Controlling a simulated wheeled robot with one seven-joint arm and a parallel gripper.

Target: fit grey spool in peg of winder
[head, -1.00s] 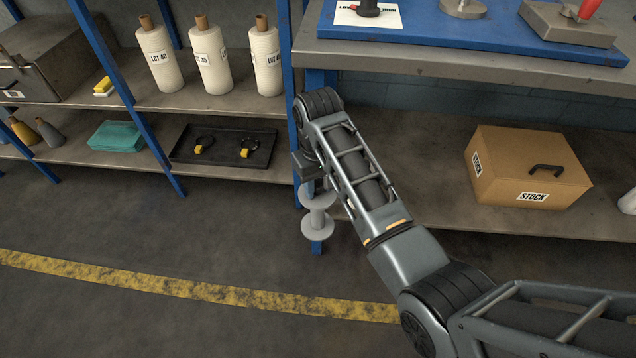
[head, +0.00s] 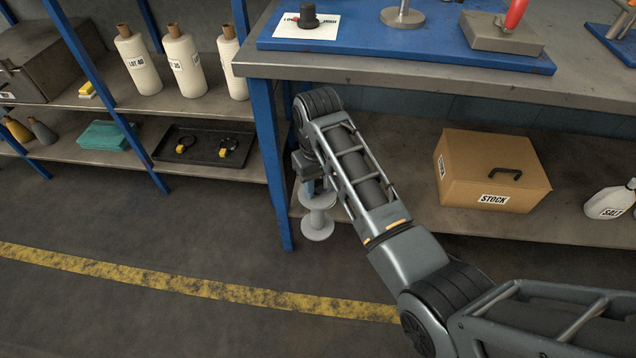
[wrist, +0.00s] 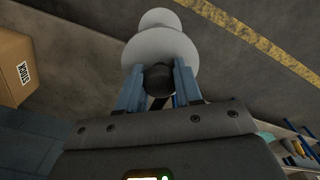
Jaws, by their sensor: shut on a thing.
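The grey spool (head: 317,222) hangs upright below my gripper (head: 308,184), in front of the workbench's lower shelf. In the wrist view the spool (wrist: 160,47) sits at the fingertips, and my gripper (wrist: 160,82) is shut on a dark round part at its near end. The head view mostly hides the fingers behind my arm. No peg of a winder can be made out for certain; a metal post on a round base (head: 402,14) stands on the blue board (head: 420,48) on the bench top, cut off by the picture's top edge.
The bench's front edge (head: 400,80) lies above the spool, and a blue leg (head: 270,165) stands just left of it. A STOCK box (head: 490,175) and a SALT bottle (head: 607,203) stand on the lower shelf. A black tray (head: 203,146) lies on the left rack. The floor in front is clear.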

